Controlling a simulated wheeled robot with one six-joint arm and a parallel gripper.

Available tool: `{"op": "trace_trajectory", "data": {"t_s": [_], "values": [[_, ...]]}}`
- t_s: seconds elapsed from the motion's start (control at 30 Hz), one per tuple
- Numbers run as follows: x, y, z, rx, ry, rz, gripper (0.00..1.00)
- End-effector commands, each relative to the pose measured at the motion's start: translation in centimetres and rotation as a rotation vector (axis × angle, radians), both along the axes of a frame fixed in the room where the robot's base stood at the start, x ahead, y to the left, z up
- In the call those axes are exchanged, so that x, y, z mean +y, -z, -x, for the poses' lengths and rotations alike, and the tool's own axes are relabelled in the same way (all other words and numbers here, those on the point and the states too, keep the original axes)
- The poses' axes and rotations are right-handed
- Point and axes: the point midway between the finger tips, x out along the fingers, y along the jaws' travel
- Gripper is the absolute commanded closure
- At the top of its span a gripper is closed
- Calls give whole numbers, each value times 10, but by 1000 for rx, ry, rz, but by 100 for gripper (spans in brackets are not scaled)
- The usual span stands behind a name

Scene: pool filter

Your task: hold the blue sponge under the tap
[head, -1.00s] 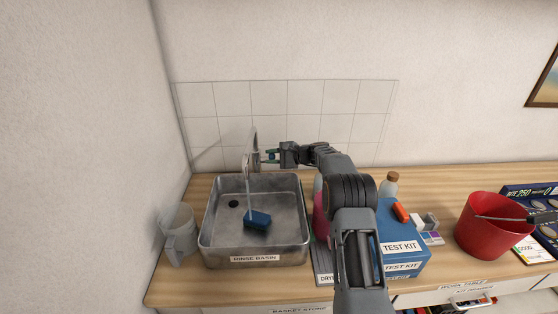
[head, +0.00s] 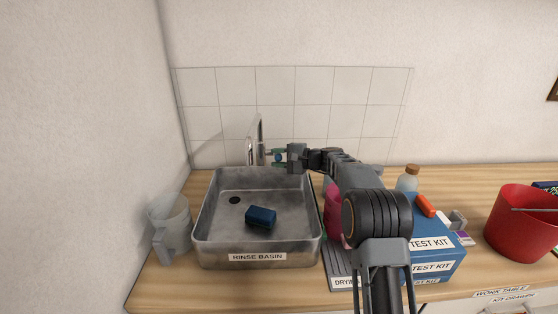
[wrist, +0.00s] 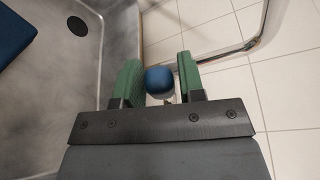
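The blue sponge (head: 261,216) lies on the floor of the metal rinse basin (head: 258,246), right of the drain. Its corner shows at the left edge of the wrist view (wrist: 14,32). The chrome tap (head: 254,144) stands at the basin's back edge, with no water stream visible below its spout. My gripper (head: 278,156) is at the tap, away from the sponge. In the wrist view its green pads (wrist: 161,82) stand close on both sides of a round blue tap knob (wrist: 160,80) and appear shut on it.
A clear jug (head: 170,228) stands left of the basin. Right of it are a pink container (head: 334,212), a drying mat (head: 342,283), a blue test kit box (head: 436,252), a bottle (head: 408,180) and a red bucket (head: 523,225). A tiled wall (head: 340,95) is close behind the tap.

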Motion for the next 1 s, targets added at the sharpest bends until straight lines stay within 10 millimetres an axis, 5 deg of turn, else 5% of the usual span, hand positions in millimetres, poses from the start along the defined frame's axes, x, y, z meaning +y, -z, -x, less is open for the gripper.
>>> {"op": "trace_trajectory", "data": {"t_s": [0.17, 0.5, 1.0], "values": [[-2, 0, 0, 1, 1, 0, 47], [-8, 0, 2, 2, 2, 0, 47], [-92, -13, 38, 1, 5, 1, 47]]}}
